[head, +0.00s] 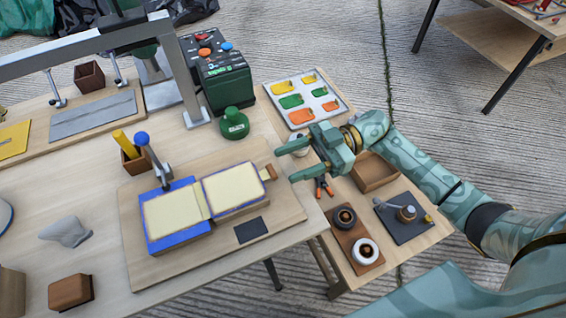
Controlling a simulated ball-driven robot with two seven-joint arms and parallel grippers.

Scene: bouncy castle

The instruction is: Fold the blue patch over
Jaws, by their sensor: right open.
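The blue patch (180,243) lies on a wooden board (135,262) on the table. It shows as two cream-faced panels side by side with blue edges, and a pale strip runs between them. A clamp with a blue ball knob (142,138) stands at the back edge of the left panel. A small brown tab (268,172) sticks out at the right panel's right side. My right gripper (286,164) is open and empty, its fingers pointing left towards the tab. It is above and to the right of the tab, apparently apart from it. My left gripper is not in view.
A tray of coloured patches (310,97) lies at the back right. A dark card (251,230) lies on the board's front right. A metal frame (85,44) spans the back left.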

